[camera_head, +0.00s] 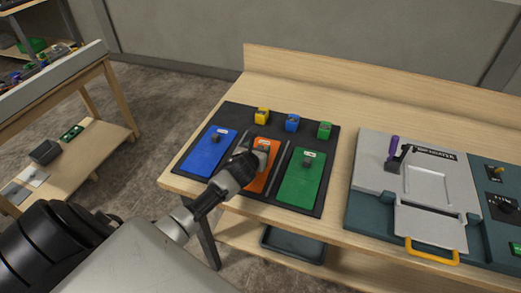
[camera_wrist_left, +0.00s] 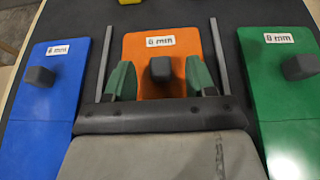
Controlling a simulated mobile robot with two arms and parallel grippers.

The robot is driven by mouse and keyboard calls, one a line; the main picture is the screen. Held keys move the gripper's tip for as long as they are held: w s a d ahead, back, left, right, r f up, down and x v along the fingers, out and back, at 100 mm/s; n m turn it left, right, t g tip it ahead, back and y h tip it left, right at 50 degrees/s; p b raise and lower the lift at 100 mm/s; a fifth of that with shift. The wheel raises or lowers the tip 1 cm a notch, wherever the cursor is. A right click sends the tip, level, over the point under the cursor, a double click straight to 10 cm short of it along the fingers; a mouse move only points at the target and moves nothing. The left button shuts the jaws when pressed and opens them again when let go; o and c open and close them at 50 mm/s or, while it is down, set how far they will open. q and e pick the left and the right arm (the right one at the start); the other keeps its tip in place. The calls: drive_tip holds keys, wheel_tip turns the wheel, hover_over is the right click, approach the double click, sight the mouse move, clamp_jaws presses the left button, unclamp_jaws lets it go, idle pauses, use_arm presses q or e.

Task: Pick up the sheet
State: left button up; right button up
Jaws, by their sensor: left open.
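Three coloured sheets with dark grey knobs lie on a black mat (camera_head: 232,116) on the table. The blue sheet (camera_head: 205,158) is on the left, the orange sheet (camera_head: 261,181) in the middle and the green sheet (camera_head: 298,188) on the right. My left gripper (camera_head: 261,152) is open over the orange sheet. In the left wrist view, its green-padded fingers (camera_wrist_left: 160,80) stand on either side of the orange sheet's knob (camera_wrist_left: 160,68), with gaps showing. The orange label reads 6 mm and the green one 8 mm. The gripper hides part of the orange sheet. My right gripper is not in view.
Yellow (camera_head: 262,116), blue (camera_head: 292,123) and green (camera_head: 324,130) blocks stand behind the sheets. Thin grey bars (camera_wrist_left: 222,55) flank the orange sheet. A grey machine (camera_head: 375,175) with a purple-handled lever and yellow handle (camera_head: 432,252) is at right. A raised board edges the table's back.

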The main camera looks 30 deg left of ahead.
use_arm(q)
drive_tip(key=shift+x, duration=0.85)
drive_tip(key=c, duration=1)
drive_tip(key=shift+r, duration=0.1)
clamp_jaws()
